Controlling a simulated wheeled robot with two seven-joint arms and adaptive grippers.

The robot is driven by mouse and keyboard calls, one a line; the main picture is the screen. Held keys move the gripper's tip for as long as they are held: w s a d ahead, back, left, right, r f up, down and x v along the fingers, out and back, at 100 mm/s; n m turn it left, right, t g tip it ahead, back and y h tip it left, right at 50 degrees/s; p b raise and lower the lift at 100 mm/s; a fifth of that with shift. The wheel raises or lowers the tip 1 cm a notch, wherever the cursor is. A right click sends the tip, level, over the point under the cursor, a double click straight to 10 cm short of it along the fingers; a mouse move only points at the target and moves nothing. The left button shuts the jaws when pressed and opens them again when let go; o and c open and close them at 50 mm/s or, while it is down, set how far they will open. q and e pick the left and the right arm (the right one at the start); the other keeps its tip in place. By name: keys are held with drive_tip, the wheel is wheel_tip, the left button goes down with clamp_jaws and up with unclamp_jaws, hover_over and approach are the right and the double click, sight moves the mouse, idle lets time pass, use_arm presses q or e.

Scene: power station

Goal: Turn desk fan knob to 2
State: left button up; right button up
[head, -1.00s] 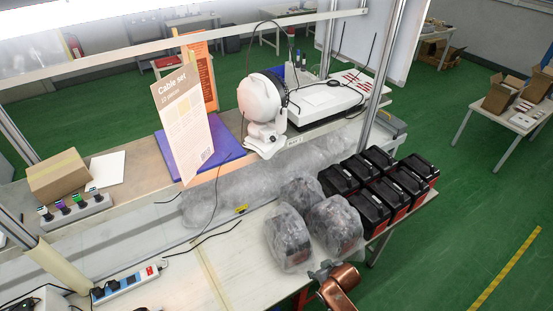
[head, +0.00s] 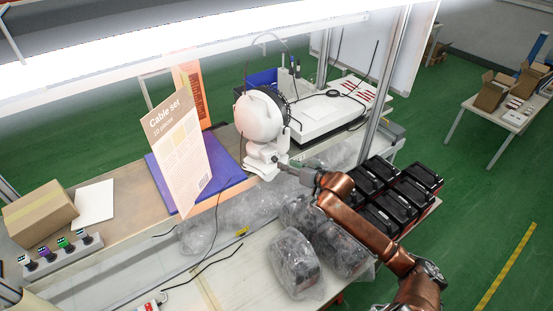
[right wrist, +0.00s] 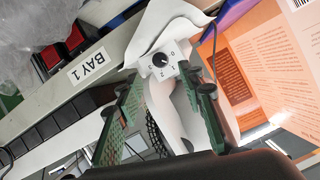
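The white desk fan (head: 260,120) stands on the shelf at the middle of the head view. Its dark round knob (right wrist: 160,60) sits on a white panel with small numbers in the right wrist view. The panel appears turned in the picture, and I cannot surely read the knob's setting. My right gripper (head: 283,164) is at the fan's base in the head view. In the right wrist view its green fingers (right wrist: 158,100) are spread wide, with the knob beyond the gap between them. Nothing is held, and contact with the fan is not visible. My left gripper is not in view.
A thin black cable (head: 217,215) hangs nearby.

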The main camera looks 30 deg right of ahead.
sight(276, 160)
drive_tip(key=x, duration=0.2)
drive_tip(key=shift+w+a, duration=0.1)
drive_tip(key=shift+w, duration=0.25)
drive_tip(key=p+x, duration=0.1)
drive_tip(key=x, duration=0.2)
drive_tip(key=shift+s+f, duration=0.1)
drive_tip(key=shift+f, duration=0.05)
drive_tip(key=shift+w+f, duration=0.15)
drive_tip(key=shift+w, duration=0.1)
drive_tip(key=shift+w+f, duration=0.15)
drive_tip(key=shift+w, duration=0.05)
drive_tip(key=c, duration=0.6)
drive_tip(key=shift+c, duration=0.6)
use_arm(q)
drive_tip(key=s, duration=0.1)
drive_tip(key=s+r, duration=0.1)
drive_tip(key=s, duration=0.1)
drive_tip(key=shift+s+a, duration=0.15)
use_arm(e)
clamp_jaws()
